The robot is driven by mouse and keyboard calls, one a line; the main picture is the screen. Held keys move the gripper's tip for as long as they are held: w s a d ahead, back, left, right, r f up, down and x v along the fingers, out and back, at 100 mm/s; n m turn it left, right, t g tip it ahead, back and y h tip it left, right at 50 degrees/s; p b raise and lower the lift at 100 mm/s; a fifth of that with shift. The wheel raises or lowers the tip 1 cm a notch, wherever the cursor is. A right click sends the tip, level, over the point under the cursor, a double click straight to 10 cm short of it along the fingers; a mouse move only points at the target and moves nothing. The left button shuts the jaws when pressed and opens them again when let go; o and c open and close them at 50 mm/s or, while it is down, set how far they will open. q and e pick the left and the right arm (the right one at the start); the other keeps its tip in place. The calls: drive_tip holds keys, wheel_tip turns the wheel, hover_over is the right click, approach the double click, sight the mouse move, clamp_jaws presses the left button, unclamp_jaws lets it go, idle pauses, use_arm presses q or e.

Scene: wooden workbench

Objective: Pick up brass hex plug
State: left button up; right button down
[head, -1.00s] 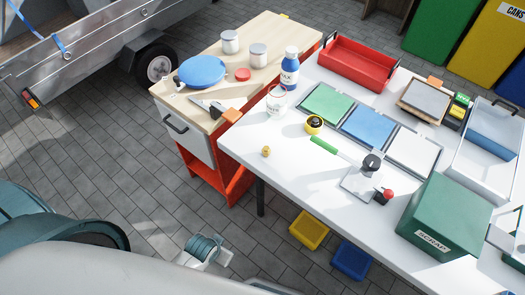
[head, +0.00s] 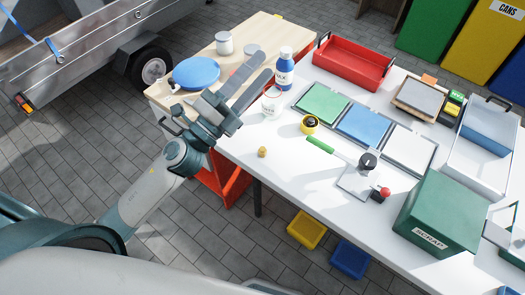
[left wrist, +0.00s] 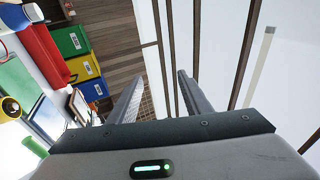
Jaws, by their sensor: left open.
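The brass hex plug (head: 262,152) is a small gold-brown piece on the white table's near left part, in the head view. My left gripper (head: 260,68) is open and empty, raised in front of the wooden workbench's right part, above and to the left of the plug in the picture. Its two grey fingers point up and to the right. The left wrist view shows the two fingers (left wrist: 158,95) apart with nothing between them; I cannot make out the plug there. My right gripper is not in view.
Near the plug stand a white cup (head: 272,102), a blue bottle (head: 285,68) and a yellow-black tape roll (head: 310,124). A green-handled tool (head: 320,145) lies to the right. Bare tabletop surrounds the plug.

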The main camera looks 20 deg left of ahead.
use_arm(q)
drive_tip(key=s+d+f+m+g+h, duration=0.2)
drive_tip(key=d+m+g+h, duration=0.15)
drive_tip(key=m+g, duration=0.5)
drive_tip(key=s+d+f+m+g+h, duration=0.1)
drive_tip(key=d+f+m+g+h, duration=0.3)
drive_tip(key=m, duration=0.7)
drive_tip(key=w+a+f+m+g+y, duration=0.2)
drive_tip(key=a+f+m+g+y, duration=0.2)
drive_tip(key=a+f+y, duration=0.7)
drive_tip(key=a+m+y, duration=0.1)
drive_tip(key=a, duration=0.3)
drive_tip(key=shift+w+a+f+g, duration=0.15)
drive_tip(key=shift+w+f+g, duration=0.1)
drive_tip(key=shift+f+g, duration=0.1)
